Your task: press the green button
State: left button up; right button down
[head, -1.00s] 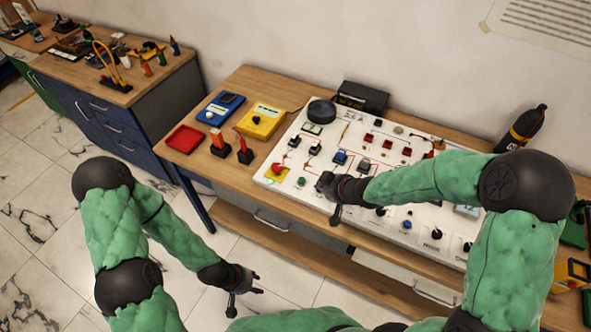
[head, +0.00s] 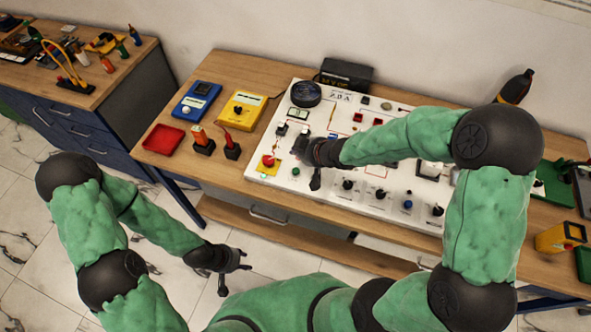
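The green button (head: 295,171) is a small round button near the front left of the white panel (head: 262,177), right of a red button on a yellow plate. My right gripper (head: 304,168) hangs over the panel, close beside the green button in the picture; its height above the panel is hard to judge. Its dark fingers look spread, with nothing between them. My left gripper (head: 235,280) is open and empty, low in front of the bench, away from the panel.
The red button (head: 268,160) and several switches and knobs crowd the panel around my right gripper. A red tray (head: 163,139), a blue meter (head: 196,100) and a yellow meter (head: 243,110) stand to the left. A dark bottle (head: 515,87) stands behind my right arm.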

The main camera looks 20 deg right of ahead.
aim_at(297, 173)
notch_tip(297, 173, down, 8)
jog(key=b, duration=0.7)
jog(key=shift+f+b, duration=0.25)
jog(key=shift+b, duration=0.1)
jog(key=shift+f, duration=0.2)
dwell(0.8)
jog(key=shift+f+b, duration=0.25)
jog(key=shift+b, duration=0.05)
jog(key=shift+f+b, duration=0.4)
jog(key=shift+f, duration=0.1)
dwell(0.8)
jog(key=shift+r, duration=0.1)
jog(key=shift+r+p, duration=0.85)
jog(key=shift+p, duration=0.05)
